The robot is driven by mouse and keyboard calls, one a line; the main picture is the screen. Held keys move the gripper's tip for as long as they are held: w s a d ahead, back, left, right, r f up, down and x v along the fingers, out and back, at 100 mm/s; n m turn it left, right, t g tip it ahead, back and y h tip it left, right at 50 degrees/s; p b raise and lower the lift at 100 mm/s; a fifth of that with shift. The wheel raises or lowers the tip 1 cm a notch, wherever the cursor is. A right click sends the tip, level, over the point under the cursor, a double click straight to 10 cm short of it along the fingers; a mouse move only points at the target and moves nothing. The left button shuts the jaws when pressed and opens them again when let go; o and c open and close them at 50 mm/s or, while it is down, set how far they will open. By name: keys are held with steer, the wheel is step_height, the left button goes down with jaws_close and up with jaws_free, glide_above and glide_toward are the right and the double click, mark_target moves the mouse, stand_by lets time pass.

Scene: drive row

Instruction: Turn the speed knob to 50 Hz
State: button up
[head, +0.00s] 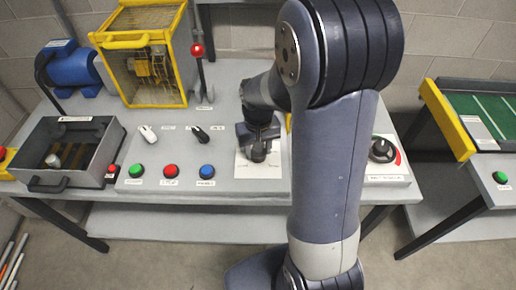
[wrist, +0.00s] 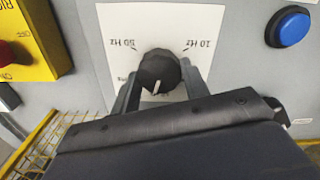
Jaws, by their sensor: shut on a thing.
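The speed knob (wrist: 158,68) is black and round with a white pointer line, on a white label plate (wrist: 118,22). In the wrist view the plate is upside down, with "50 Hz" at the left and "10 Hz" at the right. The pointer line points down in that view, slightly left, between those two marks. My gripper (wrist: 160,82) is shut on the knob, one finger on each side. In the head view my gripper (head: 258,150) is over the plate (head: 250,171) and hides most of the knob.
Another black dial (head: 382,150) with a red arc is at the right. A yellow cage (head: 145,60) and a red-balled lever (head: 198,50) stand behind.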

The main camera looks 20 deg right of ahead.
steer(key=m, duration=0.5)
steer(key=shift+m, duration=0.3)
steer(key=m, duration=0.5)
steer(key=shift+m, duration=0.3)
steer(key=m, duration=0.5)
steer(key=shift+d, duration=0.1)
steer(key=shift+m, duration=2.4)
steer(key=o, duration=1)
steer(key=shift+r, duration=0.1)
step_height(320, 180, up, 11)
steer(key=shift+f, duration=0.2)
